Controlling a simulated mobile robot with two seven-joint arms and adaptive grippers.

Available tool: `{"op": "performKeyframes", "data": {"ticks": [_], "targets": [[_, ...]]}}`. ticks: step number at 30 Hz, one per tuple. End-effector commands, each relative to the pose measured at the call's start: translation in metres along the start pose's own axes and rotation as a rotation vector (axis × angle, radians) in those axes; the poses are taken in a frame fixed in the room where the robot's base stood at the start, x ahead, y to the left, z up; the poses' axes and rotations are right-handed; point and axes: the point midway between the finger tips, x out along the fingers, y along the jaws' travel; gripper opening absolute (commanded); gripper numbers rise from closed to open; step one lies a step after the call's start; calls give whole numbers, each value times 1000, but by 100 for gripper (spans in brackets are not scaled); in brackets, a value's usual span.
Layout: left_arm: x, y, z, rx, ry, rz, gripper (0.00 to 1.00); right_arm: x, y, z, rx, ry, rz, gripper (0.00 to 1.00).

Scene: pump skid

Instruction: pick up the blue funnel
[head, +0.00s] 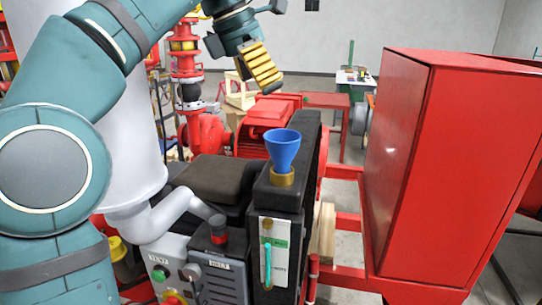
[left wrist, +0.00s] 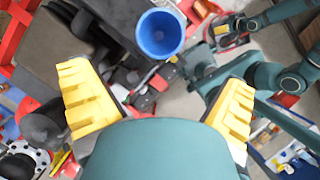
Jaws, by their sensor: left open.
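The blue funnel (head: 282,147) stands upright with its wide mouth up in a brass neck (head: 281,177) on top of a narrow black tank (head: 289,195). My left gripper (head: 258,68) is above the funnel and a little to its left in the head view, apart from it, with yellow ridged pads. In the left wrist view the funnel (left wrist: 160,33) shows its round mouth at the top centre, beyond the two spread fingers; nothing is between them. My right gripper (left wrist: 237,30) is small at the upper right of the left wrist view; its jaws are unclear.
A big red cabinet (head: 448,150) stands to the right. A red motor (head: 267,122) and a dark seat-like block (head: 211,178) are behind and left of the tank. A grey control box (head: 222,279) stands in front at left. Space directly above the funnel is free.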

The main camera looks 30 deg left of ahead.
Motion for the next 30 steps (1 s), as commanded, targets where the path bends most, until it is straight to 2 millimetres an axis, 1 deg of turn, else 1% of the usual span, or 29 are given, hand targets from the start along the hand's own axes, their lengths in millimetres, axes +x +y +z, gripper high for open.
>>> {"op": "performKeyframes", "data": {"ticks": [2, 5, 8, 15, 18, 26, 30], "targets": [[0, -1, 0, -2, 0, 0, 100, 0, 0, 0, 1, 0, 0, 100], [7, -1, 0, -3, 2, -1, 100, 0, 0, 0, 1, 0, 1, 100], [20, -1, -1, -3, 2, -1, 100, 0, 0, 0, 1, 0, 1, 100], [61, -1, -1, -3, 3, -3, 100, 0, 0, 0, 1, 0, 1, 100], [75, 0, 0, -3, 1, -1, 100, 0, 0, 0, 1, 0, 0, 100], [92, 0, -1, -2, 1, -2, 100, 0, 0, 0, 1, 0, 0, 100], [112, 2, -1, -2, 2, -3, 100, 0, 0, 0, 1, 0, 0, 100]]}}
